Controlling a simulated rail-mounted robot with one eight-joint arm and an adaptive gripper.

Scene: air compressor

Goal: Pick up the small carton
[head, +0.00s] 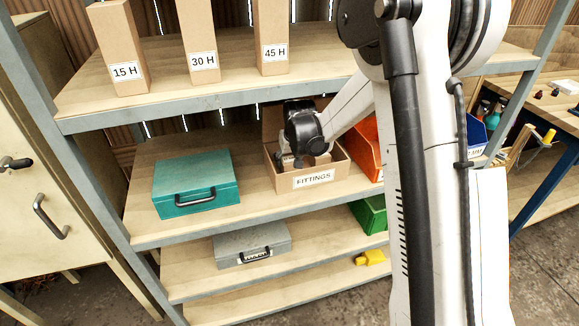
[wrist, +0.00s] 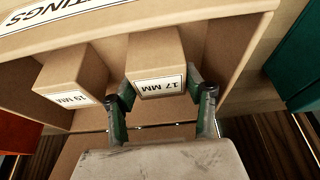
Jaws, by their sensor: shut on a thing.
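A small brown carton (wrist: 155,55) labelled 17 MM stands between the two fingers of my gripper (wrist: 165,94) in the wrist view. My gripper is shut on it, one finger at each side. A second small carton (wrist: 75,78) with a similar, hard-to-read label is beside it, inside the same open cardboard box marked FITTINGS (head: 340,174). In the head view my gripper (head: 310,152) reaches down into that box on the middle shelf. The held carton is mostly hidden there by the gripper and box wall.
A teal case (head: 196,180) lies left of the box and an orange bin (head: 366,148) stands to its right. Tall cartons (head: 118,48) stand on the shelf above. A grey case (head: 252,243) and a green bin (head: 372,212) are below.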

